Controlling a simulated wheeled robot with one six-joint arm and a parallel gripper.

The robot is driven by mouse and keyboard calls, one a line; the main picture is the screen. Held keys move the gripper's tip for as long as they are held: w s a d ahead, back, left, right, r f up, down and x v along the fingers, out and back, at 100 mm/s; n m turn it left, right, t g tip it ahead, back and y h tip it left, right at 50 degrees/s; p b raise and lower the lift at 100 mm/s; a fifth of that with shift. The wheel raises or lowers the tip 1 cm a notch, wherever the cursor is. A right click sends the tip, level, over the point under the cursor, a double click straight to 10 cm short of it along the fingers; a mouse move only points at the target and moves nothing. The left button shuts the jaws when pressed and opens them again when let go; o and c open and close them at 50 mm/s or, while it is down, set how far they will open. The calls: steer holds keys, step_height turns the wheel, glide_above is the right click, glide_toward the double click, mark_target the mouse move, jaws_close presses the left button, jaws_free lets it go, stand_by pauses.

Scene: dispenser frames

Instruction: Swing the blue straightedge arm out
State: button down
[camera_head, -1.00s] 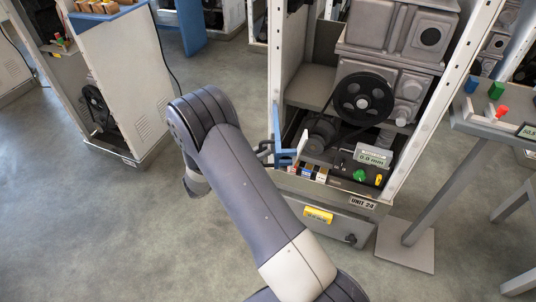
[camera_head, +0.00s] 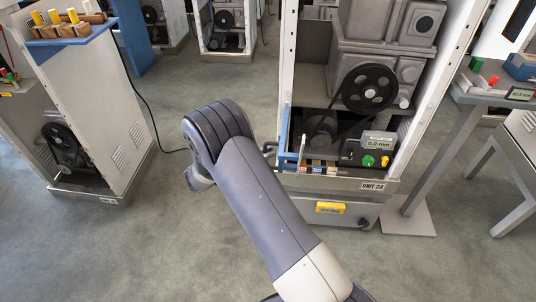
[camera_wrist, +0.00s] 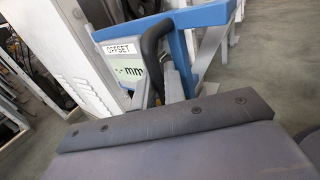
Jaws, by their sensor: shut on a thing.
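The blue straightedge arm (camera_head: 284,135) stands at the left front post of the unit marked UNIT 24. In the wrist view its blue frame (camera_wrist: 185,40) fills the top middle, beside a display (camera_wrist: 120,62) reading OFFSET and mm. A dark curved handle (camera_wrist: 152,42) rises in front of the blue frame. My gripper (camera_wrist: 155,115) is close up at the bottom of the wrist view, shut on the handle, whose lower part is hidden. In the head view my own arm link hides the gripper; a dark bit of handle shows left of the blue arm.
The unit (camera_head: 335,184) holds a black pulley wheel (camera_head: 369,88) and a small display (camera_head: 378,139) reading 0.0 mm, with green and yellow knobs. A grey stand (camera_head: 450,140) is at the right. Another cabinet (camera_head: 105,110) is at the left. Open floor lies between them.

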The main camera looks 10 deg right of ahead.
steer(key=shift+w+r, duration=0.15)
steer(key=c, duration=1.6)
jaws_free()
steer(key=shift+d, duration=0.15)
steer(key=shift+a, duration=0.2)
steer(key=v, duration=1)
steer(key=shift+a, duration=0.25)
